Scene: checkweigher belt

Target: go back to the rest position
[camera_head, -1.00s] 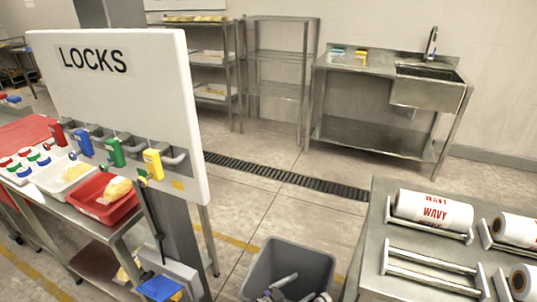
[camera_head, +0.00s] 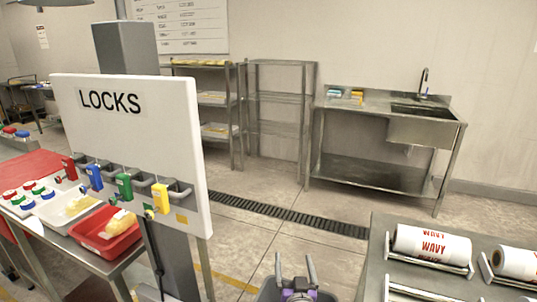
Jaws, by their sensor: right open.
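My left gripper is not in view. The white LOCKS board (camera_head: 130,140) stands upright at the left, with red, blue, green and yellow padlocks hanging along its lower part.
Below the board, a steel table bears a red tray (camera_head: 82,241) and a white tray. At the right, a steel table (camera_head: 376,250) holds WAVY rolls. A sink bench (camera_head: 365,103) and shelves stand behind open floor.

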